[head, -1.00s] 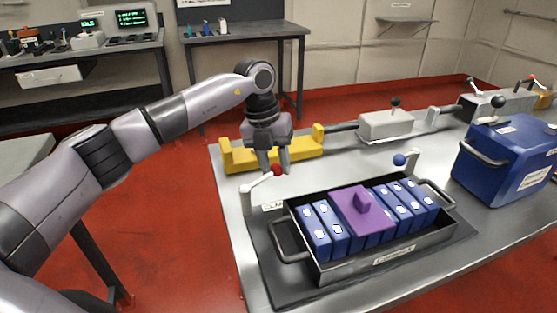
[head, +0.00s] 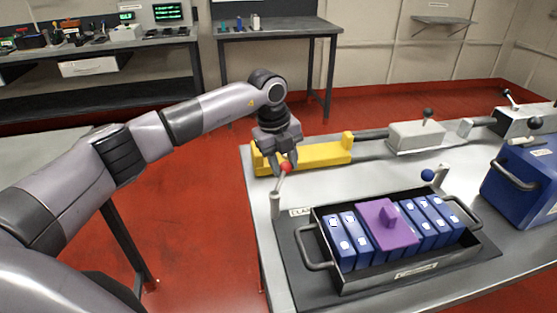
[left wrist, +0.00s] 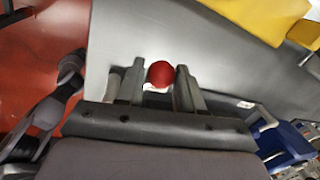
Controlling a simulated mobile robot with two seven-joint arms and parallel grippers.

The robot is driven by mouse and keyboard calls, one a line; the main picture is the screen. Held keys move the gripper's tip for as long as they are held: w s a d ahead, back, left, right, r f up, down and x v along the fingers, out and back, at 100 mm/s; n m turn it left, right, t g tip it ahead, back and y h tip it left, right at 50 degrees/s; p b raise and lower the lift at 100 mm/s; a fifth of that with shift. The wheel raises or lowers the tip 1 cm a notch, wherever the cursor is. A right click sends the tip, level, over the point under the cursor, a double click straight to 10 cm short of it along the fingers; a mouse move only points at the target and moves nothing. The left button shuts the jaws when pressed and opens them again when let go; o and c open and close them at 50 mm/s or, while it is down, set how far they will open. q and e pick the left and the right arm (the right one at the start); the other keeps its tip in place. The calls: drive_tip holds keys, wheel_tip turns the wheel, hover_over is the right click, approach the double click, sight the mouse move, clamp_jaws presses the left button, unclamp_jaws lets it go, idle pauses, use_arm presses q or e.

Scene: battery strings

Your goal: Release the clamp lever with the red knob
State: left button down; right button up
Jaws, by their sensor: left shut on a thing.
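The clamp lever (head: 279,184) with the red knob (head: 286,167) stands on a post at the left edge of the metal table, beside the battery tray (head: 404,273). My left gripper (head: 282,164) is at the red knob and shut on it. In the left wrist view the red knob (left wrist: 160,74) sits between the two fingers (left wrist: 160,90). The lever below the knob is mostly hidden in that view. A second lever with a blue knob (head: 428,175) stands behind the tray. My right gripper is not in view.
The tray holds several blue battery blocks (head: 341,243) and a purple piece (head: 388,226). A yellow fixture (head: 315,157) lies just behind my left gripper. A grey clamp block (head: 415,136) and a blue case (head: 525,180) stand further right.

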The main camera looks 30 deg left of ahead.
use_arm(q)
drive_tip(key=shift+s+a+f+n, duration=0.1)
drive_tip(key=shift+a+n, duration=0.05)
drive_tip(key=shift+n, duration=0.15)
drive_tip(key=c, duration=0.7)
unclamp_jaws()
drive_tip(key=shift+c, duration=0.2)
wheel_tip(320, 180, up, 7)
drive_tip(key=s, duration=0.1)
drive_tip(key=shift+a, duration=0.45)
drive_tip(key=shift+s, duration=0.1)
